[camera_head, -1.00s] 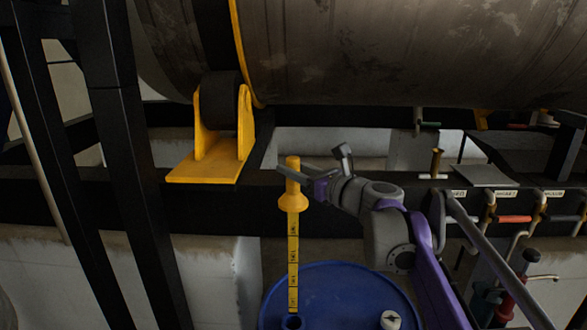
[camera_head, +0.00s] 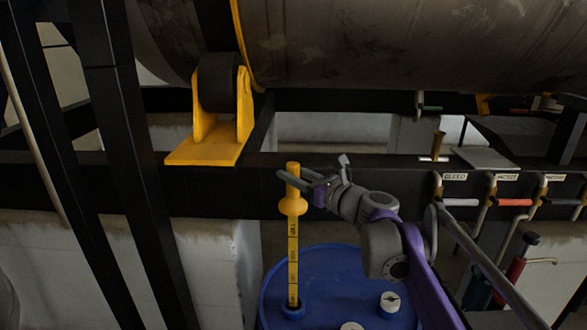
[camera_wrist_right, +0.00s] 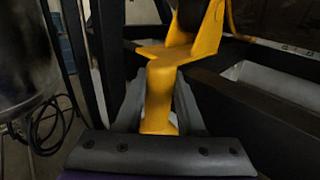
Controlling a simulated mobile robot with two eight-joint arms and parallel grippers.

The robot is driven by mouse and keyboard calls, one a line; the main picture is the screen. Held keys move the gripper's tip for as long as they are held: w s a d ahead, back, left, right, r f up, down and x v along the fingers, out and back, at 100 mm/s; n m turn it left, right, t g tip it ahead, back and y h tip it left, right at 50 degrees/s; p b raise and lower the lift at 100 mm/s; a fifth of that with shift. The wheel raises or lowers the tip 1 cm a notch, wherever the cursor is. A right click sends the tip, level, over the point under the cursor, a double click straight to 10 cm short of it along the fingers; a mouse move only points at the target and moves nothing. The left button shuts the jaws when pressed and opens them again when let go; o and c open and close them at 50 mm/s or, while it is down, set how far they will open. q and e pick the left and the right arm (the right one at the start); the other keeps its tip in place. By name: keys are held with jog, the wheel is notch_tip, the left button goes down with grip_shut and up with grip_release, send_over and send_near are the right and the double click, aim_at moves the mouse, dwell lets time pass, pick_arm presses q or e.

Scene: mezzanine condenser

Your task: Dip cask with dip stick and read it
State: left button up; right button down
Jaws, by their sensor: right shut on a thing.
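The yellow dip stick (camera_head: 293,255) stands nearly upright in the head view, with dark marks down its length and a wide collar below its handle. My right gripper (camera_head: 303,183) is shut on the handle, which also shows between the fingers in the right wrist view (camera_wrist_right: 159,95). The cask is a blue drum (camera_head: 335,270) below. The stick's lower end is at the drum's open bung hole (camera_head: 293,312) and looks just inside its rim. How deep it is, I cannot tell. My left gripper is not in view.
Two pale caps, one at the right (camera_head: 390,302) and one at the front (camera_head: 351,326), are on the drum top. A black beam (camera_head: 230,200) runs behind the stick. A yellow bracket (camera_head: 212,148) supports a big tank (camera_head: 380,45). Labelled valves (camera_head: 514,202) line the right.

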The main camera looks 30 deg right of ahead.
jog(key=b, duration=0.3)
send_over(296, 285)
jog(key=w, duration=0.1)
jog(key=shift+a+f, duration=0.1)
jog(key=shift+f, duration=4.1)
jog(key=shift+f+b, duration=1.85)
jog(key=shift+f, duration=2.25)
jog(key=shift+f+b, duration=2.4)
jog(key=shift+f, duration=1.7)
pick_arm(q)
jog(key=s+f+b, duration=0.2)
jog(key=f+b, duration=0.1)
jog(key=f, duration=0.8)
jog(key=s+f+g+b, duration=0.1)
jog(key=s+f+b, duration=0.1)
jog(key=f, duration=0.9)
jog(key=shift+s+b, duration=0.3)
jog(key=shift+b, duration=0.6)
pick_arm(e)
jog(key=shift+f, duration=5.55)
